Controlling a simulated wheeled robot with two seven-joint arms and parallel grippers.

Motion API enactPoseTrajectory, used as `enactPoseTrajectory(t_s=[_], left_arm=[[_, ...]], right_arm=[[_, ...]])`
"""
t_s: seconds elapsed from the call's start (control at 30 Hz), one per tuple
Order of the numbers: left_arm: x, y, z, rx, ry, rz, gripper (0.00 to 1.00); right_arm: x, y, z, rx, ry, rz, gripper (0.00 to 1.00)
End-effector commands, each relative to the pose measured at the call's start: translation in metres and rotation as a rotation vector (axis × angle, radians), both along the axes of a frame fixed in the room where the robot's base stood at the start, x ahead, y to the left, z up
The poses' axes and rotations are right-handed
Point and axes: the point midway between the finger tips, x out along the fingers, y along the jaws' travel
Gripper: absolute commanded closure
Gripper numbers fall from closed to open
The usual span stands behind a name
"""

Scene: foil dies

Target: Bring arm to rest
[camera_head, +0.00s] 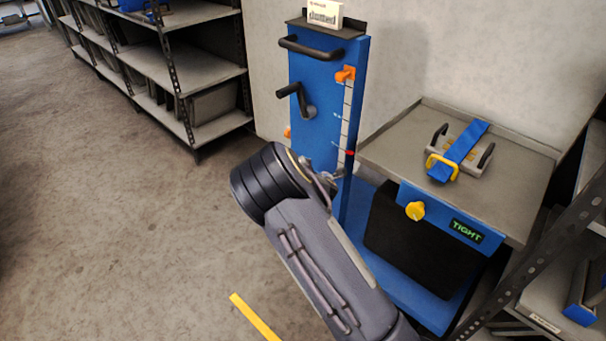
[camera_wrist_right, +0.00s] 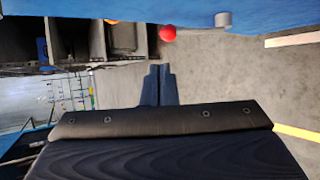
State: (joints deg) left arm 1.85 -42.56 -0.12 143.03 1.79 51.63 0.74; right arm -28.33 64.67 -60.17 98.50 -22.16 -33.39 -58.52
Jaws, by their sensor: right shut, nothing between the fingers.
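My right arm (camera_head: 320,255) comes in from the bottom right in the head view and reaches up in front of the blue cart. Its dark ringed wrist joint (camera_head: 265,185) is bent beside the cart's column, and its gripper is not clearly visible there. In the right wrist view, my right gripper (camera_wrist_right: 157,85) shows two blue-grey fingers together with nothing between them. A blue surface spans the top of that view, with a red ball (camera_wrist_right: 168,33) close to the fingertips in the picture; I cannot tell the gap. My left gripper is in neither view.
The blue cart (camera_head: 320,115) has a handle, a crank (camera_head: 297,100) and a scale. Its grey top (camera_head: 390,150) carries a die (camera_head: 470,150) under a blue strap. A display (camera_head: 467,231) reads TIGHT beside a yellow knob (camera_head: 415,210). Shelves stand left and right; floor at left is clear.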

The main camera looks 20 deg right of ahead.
Motion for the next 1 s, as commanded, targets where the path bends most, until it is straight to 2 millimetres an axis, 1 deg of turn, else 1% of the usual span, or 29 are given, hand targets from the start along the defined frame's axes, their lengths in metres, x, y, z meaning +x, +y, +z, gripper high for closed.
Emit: enactPoseTrajectory(t_s=[0.1, 0.2, 0.67, 0.77, 0.87, 0.97, 1.0], left_arm=[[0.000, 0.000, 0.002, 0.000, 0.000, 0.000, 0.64], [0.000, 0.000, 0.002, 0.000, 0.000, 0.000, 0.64], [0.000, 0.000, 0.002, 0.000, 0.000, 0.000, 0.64], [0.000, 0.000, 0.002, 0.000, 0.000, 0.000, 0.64], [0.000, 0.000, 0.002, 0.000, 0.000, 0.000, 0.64], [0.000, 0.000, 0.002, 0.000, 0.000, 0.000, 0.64], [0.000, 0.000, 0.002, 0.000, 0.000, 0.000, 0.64]], right_arm=[[-0.009, 0.002, 0.007, 0.001, 0.000, 0.000, 1.00], [-0.012, 0.002, 0.008, 0.000, -0.001, 0.000, 1.00], [-0.012, 0.002, 0.008, 0.000, 0.000, -0.001, 1.00], [-0.016, -0.003, 0.010, 0.033, 0.002, -0.035, 1.00], [-0.031, -0.019, 0.014, 0.152, 0.013, -0.150, 1.00], [-0.060, -0.036, 0.021, 0.363, 0.037, -0.335, 1.00], [-0.074, -0.040, 0.024, 0.464, 0.052, -0.416, 1.00]])
